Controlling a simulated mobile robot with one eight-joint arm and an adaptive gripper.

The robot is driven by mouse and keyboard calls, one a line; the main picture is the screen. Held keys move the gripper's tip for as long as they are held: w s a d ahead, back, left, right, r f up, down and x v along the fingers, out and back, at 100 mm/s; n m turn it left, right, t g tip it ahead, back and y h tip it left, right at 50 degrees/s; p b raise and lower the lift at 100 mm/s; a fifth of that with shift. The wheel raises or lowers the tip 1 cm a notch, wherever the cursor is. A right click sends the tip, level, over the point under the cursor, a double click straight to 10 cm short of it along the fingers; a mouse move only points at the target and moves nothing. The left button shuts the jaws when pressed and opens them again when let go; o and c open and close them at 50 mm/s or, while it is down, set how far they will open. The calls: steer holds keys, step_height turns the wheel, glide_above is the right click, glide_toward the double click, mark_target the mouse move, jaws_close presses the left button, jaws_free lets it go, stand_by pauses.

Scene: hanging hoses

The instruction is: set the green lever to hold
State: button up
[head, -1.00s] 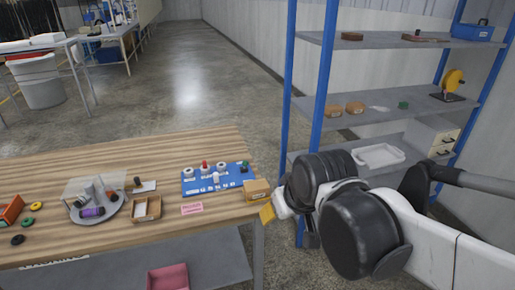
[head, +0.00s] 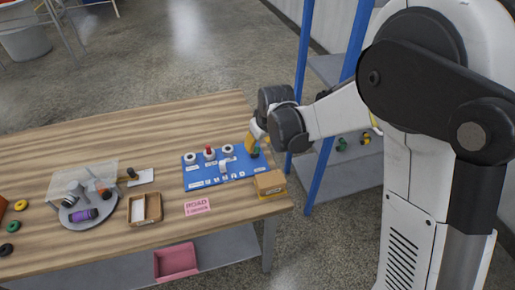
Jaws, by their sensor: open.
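The blue panel (head: 200,180) lies on the wooden table near its right end. It carries white round dials, a red knob (head: 209,152), a white lever and a row of small white labels too small to read. A small bit of the green lever (head: 255,154) shows at the panel's back right corner, mostly hidden by my gripper. My gripper (head: 251,147) has yellow fingers, points down at the green lever and is open around or just beside it; I cannot tell whether they touch. The lever's setting cannot be read.
A pink card (head: 197,206), a wooden tray (head: 145,208) and a round grey turntable (head: 88,214) with a clear cover lie left. A blue-posted shelf (head: 325,160) stands behind my arm.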

mark_target(257, 148)
steer(key=b+x, duration=0.1)
steer(key=x, duration=0.5)
steer(key=shift+w+f+b, duration=0.1)
steer(key=shift+b, duration=0.3)
jaws_close()
